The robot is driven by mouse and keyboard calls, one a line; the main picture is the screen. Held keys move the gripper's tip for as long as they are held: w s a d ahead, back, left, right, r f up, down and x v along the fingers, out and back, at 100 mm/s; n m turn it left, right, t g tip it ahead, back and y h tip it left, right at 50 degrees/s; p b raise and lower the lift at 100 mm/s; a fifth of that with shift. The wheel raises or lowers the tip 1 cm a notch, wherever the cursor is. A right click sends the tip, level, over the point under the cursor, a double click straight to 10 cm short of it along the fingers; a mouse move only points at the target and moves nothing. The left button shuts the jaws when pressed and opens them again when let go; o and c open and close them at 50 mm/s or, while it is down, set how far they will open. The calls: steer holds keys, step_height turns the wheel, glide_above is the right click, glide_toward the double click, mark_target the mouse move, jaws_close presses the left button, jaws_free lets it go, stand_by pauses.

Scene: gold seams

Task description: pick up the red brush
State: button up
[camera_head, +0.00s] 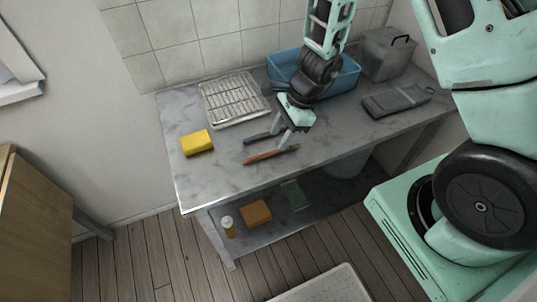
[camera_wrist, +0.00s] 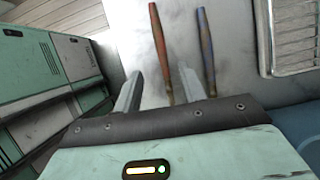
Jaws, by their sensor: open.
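The red brush (camera_head: 268,154) lies on the marble counter (camera_head: 222,178) near its front edge, with a blue brush (camera_head: 258,137) lying behind it. In the wrist view the red brush (camera_wrist: 159,45) runs away from between my two fingers, and the blue brush (camera_wrist: 206,50) lies to its right. My gripper (camera_head: 283,140) is open above the right ends of the brushes, its fingers (camera_wrist: 160,88) pointing down toward the counter. The near end of the red brush shows between the fingertips. I cannot tell the height of the fingertips above it. Nothing is held.
A yellow sponge (camera_head: 196,142) lies to the left and a wire rack (camera_head: 234,98) behind. A blue tub (camera_head: 344,80) stands behind my arm. A grey flat case (camera_head: 397,100) and a grey bin (camera_head: 386,54) are at right. The counter's front left is clear.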

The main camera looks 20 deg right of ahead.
mark_target(269, 152)
steer(key=shift+w+x, duration=0.2)
steer(key=shift+x, duration=2.7)
steer(key=shift+a+r, duration=0.1)
steer(key=shift+a, duration=0.05)
steer(key=shift+c, duration=0.3)
jaws_close()
